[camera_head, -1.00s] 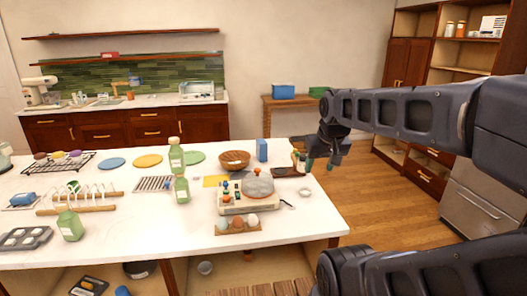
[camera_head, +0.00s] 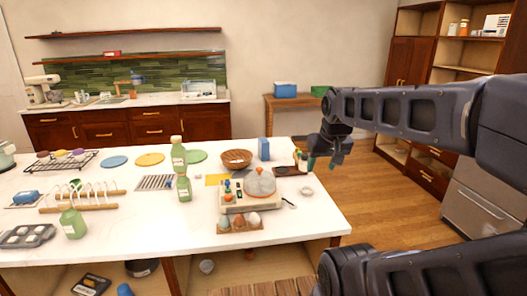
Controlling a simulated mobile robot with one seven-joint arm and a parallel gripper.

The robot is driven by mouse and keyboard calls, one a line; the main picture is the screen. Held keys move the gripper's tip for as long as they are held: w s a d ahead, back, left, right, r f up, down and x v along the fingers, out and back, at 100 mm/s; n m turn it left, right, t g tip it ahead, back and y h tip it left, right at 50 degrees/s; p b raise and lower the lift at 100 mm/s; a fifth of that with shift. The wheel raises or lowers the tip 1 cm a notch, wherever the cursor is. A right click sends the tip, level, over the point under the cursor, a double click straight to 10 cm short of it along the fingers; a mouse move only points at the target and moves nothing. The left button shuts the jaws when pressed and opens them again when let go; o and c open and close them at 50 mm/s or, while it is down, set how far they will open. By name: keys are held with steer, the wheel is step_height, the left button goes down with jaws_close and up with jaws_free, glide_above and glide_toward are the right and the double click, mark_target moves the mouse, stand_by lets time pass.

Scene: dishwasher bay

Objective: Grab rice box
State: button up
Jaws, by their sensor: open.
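No box has a readable rice label, so I cannot tell which one is the rice box. A narrow upright blue box (camera_head: 264,149) stands near the back edge of the white island, left of my gripper. Another blue box (camera_head: 285,91) and a green box (camera_head: 322,91) sit on the wooden side table by the far wall. A white box with coloured marks (camera_head: 496,24) stands on the tall shelf at right. My gripper (camera_head: 322,162) is open and empty, hanging beside the island's back right corner, with its fingers pointing down.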

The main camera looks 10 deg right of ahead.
steer(key=shift+o, duration=1.4)
